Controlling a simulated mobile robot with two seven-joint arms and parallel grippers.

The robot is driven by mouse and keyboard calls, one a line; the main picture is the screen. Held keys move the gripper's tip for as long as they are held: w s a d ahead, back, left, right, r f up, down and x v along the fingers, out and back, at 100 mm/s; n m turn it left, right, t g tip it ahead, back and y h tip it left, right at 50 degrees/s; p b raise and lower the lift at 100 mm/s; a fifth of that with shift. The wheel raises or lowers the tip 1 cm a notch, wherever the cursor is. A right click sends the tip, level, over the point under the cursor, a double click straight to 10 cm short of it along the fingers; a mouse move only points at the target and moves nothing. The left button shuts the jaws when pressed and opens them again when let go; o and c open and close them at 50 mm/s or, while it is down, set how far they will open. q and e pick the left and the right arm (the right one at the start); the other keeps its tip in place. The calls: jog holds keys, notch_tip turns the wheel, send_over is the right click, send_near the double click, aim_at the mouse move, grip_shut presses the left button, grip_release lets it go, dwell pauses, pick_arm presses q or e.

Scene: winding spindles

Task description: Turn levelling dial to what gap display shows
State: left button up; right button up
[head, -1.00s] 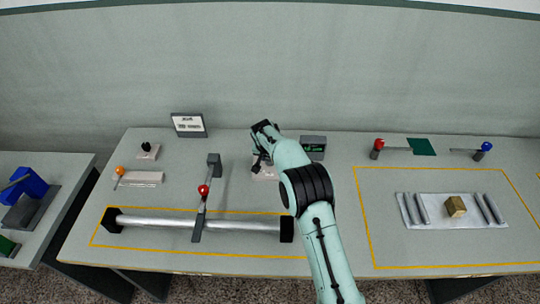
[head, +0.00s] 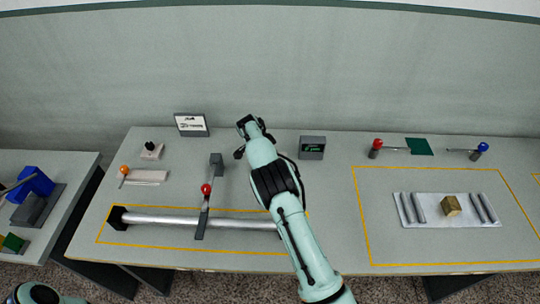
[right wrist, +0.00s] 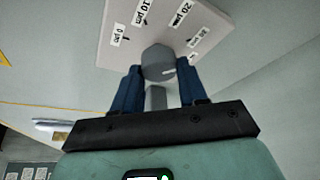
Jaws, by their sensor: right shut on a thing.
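The levelling dial (right wrist: 158,62) is a grey round knob on a pale plate (right wrist: 105,62) in the right wrist view. Labels around it include 0, 10 and 20 µm; others at the right are hard to read. A white mark on the knob is at its right side. My right gripper (right wrist: 160,82) has its blue fingers shut on the knob. In the head view, my right gripper (head: 248,127) is at the back of the table and my arm hides the dial. The gap display (head: 312,147) is a grey box with green text too small to read.
A metal roller (head: 160,219) lies at the front left beneath a red-knobbed lever (head: 206,189). A framed card (head: 190,124) stands behind. An orange-knobbed lever (head: 124,170) is at left. A tray (head: 432,222) with bars and a brass block is at right.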

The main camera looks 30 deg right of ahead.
dwell(0.4)
jog(key=o, duration=1)
jog(key=shift+o, duration=0.2)
jog(key=v, duration=1.3)
jog(key=shift+r, duration=0.2)
